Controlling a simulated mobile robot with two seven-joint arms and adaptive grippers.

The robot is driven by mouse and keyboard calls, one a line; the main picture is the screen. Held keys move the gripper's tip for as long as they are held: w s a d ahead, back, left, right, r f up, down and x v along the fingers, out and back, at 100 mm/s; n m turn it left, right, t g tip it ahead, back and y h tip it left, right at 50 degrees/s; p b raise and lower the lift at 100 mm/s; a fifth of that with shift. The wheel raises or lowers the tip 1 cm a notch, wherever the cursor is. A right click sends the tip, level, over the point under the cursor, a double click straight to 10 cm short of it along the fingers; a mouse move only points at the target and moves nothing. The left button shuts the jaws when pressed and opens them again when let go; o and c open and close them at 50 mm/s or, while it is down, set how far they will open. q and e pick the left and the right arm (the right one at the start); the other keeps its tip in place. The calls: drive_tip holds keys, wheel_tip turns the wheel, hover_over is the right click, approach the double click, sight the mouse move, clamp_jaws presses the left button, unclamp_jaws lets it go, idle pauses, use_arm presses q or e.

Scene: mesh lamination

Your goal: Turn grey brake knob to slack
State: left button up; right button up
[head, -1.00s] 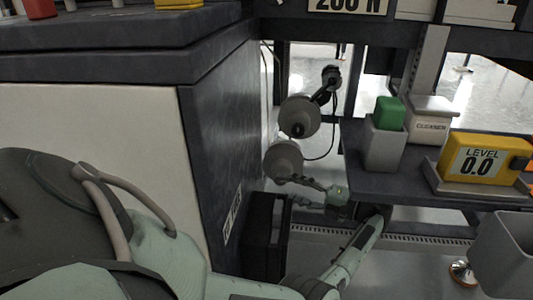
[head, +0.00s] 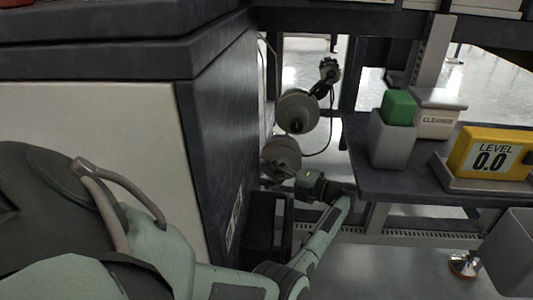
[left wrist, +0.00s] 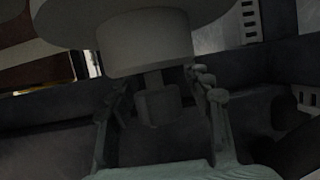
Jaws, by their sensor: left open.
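A small grey knob (left wrist: 158,106) sticks out on a short stem from a wide grey hub (left wrist: 148,42) in the left wrist view. My left gripper (left wrist: 160,84) is open, with one finger on each side of the knob. A gap shows between the knob and each finger. In the head view my left gripper (head: 279,183) is just below the lower grey round disc (head: 281,154) beside the dark cabinet. The knob is too small or hidden to make out there. Any slack marking cannot be read. My right gripper is not in view.
A second grey disc (head: 296,110) with a dark centre and a cable sits just above. The dark cabinet side (head: 215,130) is close on the left. To the right a shelf (head: 385,185) bears a grey holder with a green block, a cleaner box and a yellow LEVEL 0.0 display (head: 490,154).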

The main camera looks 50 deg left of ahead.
use_arm(q)
drive_tip(key=shift+a, duration=0.1)
clamp_jaws()
idle(0.3)
